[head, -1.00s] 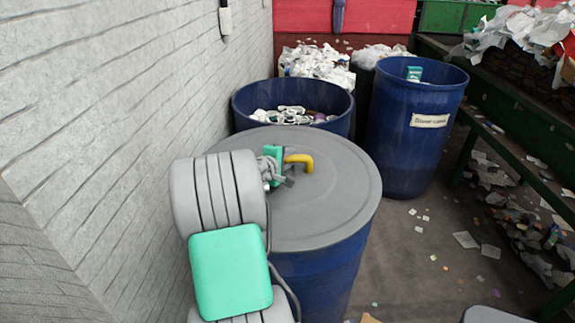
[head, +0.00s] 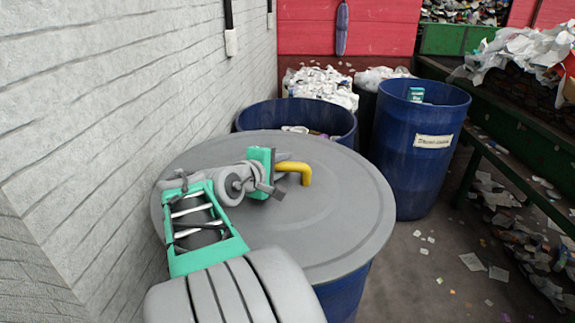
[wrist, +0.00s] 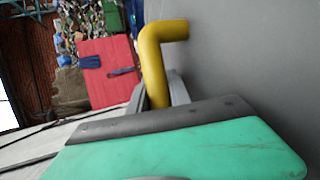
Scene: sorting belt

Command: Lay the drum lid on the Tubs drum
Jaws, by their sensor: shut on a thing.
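The drum lid (head: 325,215) is a wide grey disc with a bent yellow handle (head: 295,169). It is over a near blue drum (head: 345,292), of which only part of the side shows below the lid's right edge. I cannot tell whether the lid touches its rim, and no label shows on it. My gripper (head: 276,186) is shut on the yellow handle, left of the lid's middle. In the wrist view the handle (wrist: 155,65) rises from between the jaws (wrist: 160,92), beside the grey lid surface (wrist: 260,70).
A blue drum (head: 300,116) behind holds pale waste. A blue drum (head: 410,165) at right has a white label, hard to read. A white brick wall (head: 90,120) stands close on the left. A green conveyor frame (head: 520,140) runs along the right. Littered floor (head: 425,265) lies between.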

